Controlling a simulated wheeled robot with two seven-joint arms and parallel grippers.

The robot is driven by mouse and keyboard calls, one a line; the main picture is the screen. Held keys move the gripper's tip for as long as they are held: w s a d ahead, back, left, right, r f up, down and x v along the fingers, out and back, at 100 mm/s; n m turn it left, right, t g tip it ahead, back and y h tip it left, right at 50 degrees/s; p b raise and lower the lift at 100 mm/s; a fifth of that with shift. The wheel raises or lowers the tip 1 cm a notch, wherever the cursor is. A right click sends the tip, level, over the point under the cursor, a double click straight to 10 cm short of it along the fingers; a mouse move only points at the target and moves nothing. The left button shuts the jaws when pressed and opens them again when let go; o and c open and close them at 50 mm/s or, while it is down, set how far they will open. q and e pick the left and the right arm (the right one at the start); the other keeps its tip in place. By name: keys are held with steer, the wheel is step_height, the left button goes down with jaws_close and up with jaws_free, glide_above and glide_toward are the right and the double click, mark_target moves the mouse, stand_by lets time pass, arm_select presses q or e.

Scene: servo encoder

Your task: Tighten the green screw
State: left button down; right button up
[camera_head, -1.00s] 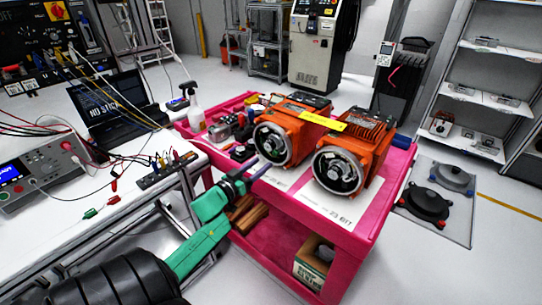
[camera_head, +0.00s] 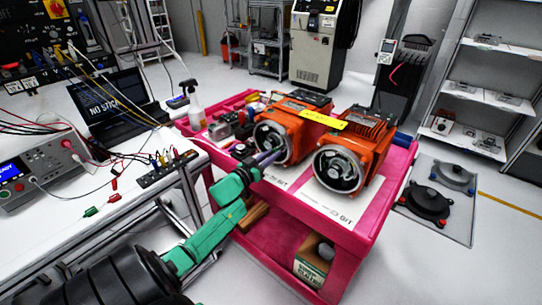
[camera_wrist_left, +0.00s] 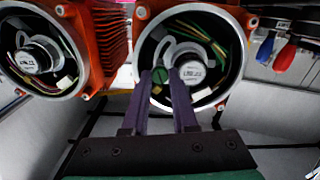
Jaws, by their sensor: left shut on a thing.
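Two orange servo motors stand side by side on the pink cart, with round open ends facing me. The left motor (camera_head: 287,128) in the head view is the one my left gripper (camera_head: 272,156) reaches; the right motor (camera_head: 352,155) is untouched. In the left wrist view, the purple fingers (camera_wrist_left: 168,76) reach into the round housing (camera_wrist_left: 226,42), beside the white round encoder part (camera_wrist_left: 192,72). A small green screw (camera_wrist_left: 159,76) shows at the fingertips, partly hidden by them. The gripper is shut on it. My right gripper is not in view.
The pink cart (camera_head: 350,243) has white sheets under the motors and small tools and a spray bottle (camera_head: 195,106) at its left. A white workbench (camera_head: 120,212) with instruments stands at the left.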

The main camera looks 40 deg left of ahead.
arm_select(q)
steer(key=m+b, duration=0.8)
steer(key=m, duration=1.4)
steer(key=shift+f, duration=0.2)
stand_by(0.3)
steer(key=c, duration=0.8)
jaws_free()
steer(key=shift+o, duration=0.6)
steer(key=shift+r, duration=0.15)
